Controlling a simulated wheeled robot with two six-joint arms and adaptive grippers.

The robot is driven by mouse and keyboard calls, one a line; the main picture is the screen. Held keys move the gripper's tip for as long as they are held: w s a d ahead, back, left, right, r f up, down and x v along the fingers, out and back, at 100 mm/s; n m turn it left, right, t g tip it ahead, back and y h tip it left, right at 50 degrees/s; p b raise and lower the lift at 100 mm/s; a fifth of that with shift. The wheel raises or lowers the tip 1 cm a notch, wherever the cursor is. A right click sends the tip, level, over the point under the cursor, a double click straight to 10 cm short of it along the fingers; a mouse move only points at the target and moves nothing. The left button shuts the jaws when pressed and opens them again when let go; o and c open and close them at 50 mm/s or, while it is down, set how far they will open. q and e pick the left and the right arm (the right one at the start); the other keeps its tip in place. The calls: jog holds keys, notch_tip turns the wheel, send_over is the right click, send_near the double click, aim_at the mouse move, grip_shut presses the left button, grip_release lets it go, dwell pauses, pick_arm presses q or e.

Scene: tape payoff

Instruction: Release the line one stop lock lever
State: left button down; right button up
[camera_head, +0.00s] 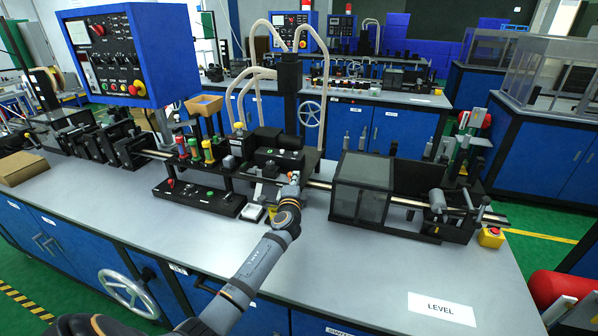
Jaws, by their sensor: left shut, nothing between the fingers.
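My left arm reaches in from the bottom left across the grey bench. My left gripper (293,178) is at the front of the black machine block (278,155) in the middle of the line. It is shut, with nothing seen between its fingers. The gripper is small and dark against the machine, so whether it touches anything cannot be told. I cannot pick out the stop lock lever for certain; small parts near the gripper are partly hidden. My right gripper is not in view.
A black button strip (200,198) lies left of my arm. A blue control panel (115,55) stands at the back left. A dark-windowed box (360,188) stands right of the gripper. A yellow button box (490,237) sits far right. The bench front near the LEVEL sheet (441,309) is clear.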

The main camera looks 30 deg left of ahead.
aim_at(289, 175)
pick_arm(q)
jog(key=a+m+h, duration=0.1)
jog(key=h, duration=0.1)
jog(key=s+a+m+t+h+p, duration=0.1)
jog(key=m+h, duration=0.1)
jog(key=h, duration=0.1)
jog(key=s+m+h+p, duration=0.1)
jog(key=m+h, duration=0.1)
jog(key=h, duration=0.1)
jog(key=shift+s+a+t, duration=0.1)
jog(key=shift+a+t, duration=0.3)
jog(key=shift+s+a+f+m+h, duration=0.1)
jog(key=shift+s+a+m+h, duration=0.15)
jog(key=shift+a+m+h, duration=0.3)
jog(key=shift+a, duration=0.25)
